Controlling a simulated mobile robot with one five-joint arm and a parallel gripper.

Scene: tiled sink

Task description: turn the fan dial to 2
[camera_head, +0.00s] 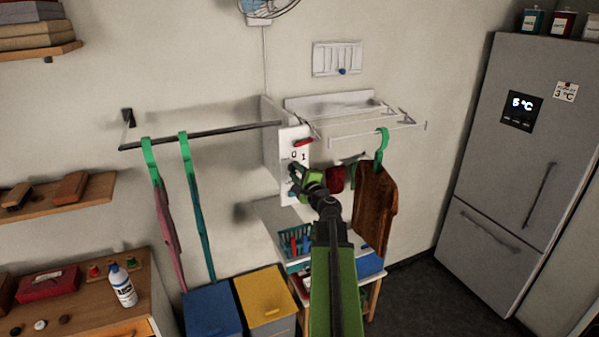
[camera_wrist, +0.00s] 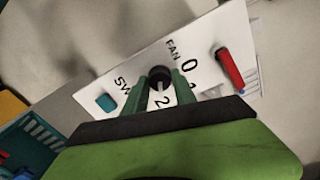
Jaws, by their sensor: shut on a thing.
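The white switch panel (camera_head: 287,141) is on the wall unit in front of my gripper (camera_head: 301,180). In the wrist view the panel (camera_wrist: 205,50) carries the label FAN and the numerals 0 and 2. The black round fan dial (camera_wrist: 159,73) sits between the two fingers of my gripper (camera_wrist: 160,86), which is shut on it. The dial's pointer is too small to tell, so its setting is unclear. In the head view my gripper covers the dial. A wall fan (camera_head: 270,8) shows at the top edge.
A red switch (camera_wrist: 229,68) and a teal switch (camera_wrist: 106,102) flank the dial. A rail (camera_head: 205,135) with green hangers is left. The blue basket (camera_head: 290,240) is below.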

